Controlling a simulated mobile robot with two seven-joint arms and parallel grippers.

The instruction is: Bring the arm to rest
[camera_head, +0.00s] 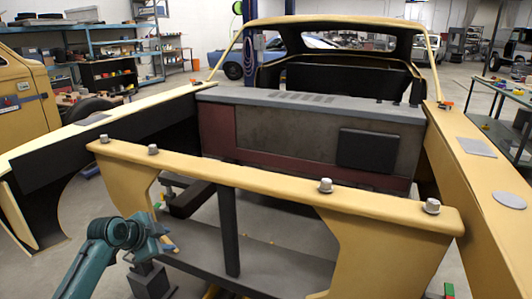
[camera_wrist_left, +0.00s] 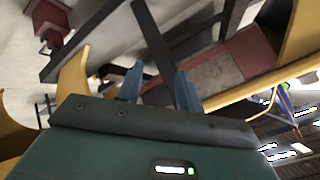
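My teal left arm comes in from the lower left in the head view. Its gripper (camera_head: 166,240) is beside the near side of the yellow front panel (camera_head: 270,180), below the panel's top edge and left of the dark upright post (camera_head: 229,230). In the left wrist view the two blue fingers of the gripper (camera_wrist_left: 158,80) stand apart with nothing held between them. The dark post (camera_wrist_left: 160,50) shows beyond the gap; I cannot tell how far off it is. My right gripper is in neither view.
A bare yellow car shell surrounds the open engine bay, with a left fender (camera_head: 60,140) and a right fender (camera_head: 490,180). Silver knobs (camera_head: 325,185) stand on the front panel. A dark stand (camera_head: 150,280) is close to my left gripper. Shelves (camera_head: 110,65) line the back left.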

